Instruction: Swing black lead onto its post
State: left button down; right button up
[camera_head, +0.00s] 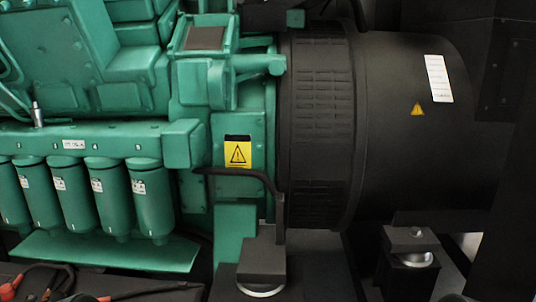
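Dark leads lie at the bottom left edge, over what looks like a dark battery top (112,279). One black lead (160,289) runs nearly level to the right along this top. A small orange piece shows at the bottom edge near the black lead. The frame cuts off this area, so I cannot make out the post or the lead's end. Neither of my grippers can be made out in the view.
A green engine (90,140) with several green filter canisters (152,200) fills the left. A black ribbed generator housing (410,130) fills the right. Dark mounts (262,258) stand below them. A black hose (240,176) bends down beside a yellow warning label (238,152).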

aim_at(52, 279)
jog(key=u, duration=1.5)
jog(key=i+j+z, duration=0.1)
jog(key=z, duration=0.4)
jog(key=j+z, duration=0.15)
jog(key=z, duration=0.3)
jog(key=i+j+z, duration=0.1)
jog(key=z, duration=0.4)
jog(key=j+z, duration=0.2)
jog(key=j, duration=0.35)
jog(key=j+z, duration=0.2)
jog(key=j, duration=0.3)
jog(key=j+z, duration=0.2)
jog(key=j, duration=0.35)
jog(key=k+j+z, duration=0.2)
jog(key=j, duration=0.3)
jog(key=k+j, duration=0.1)
jog(key=j, duration=0.6)
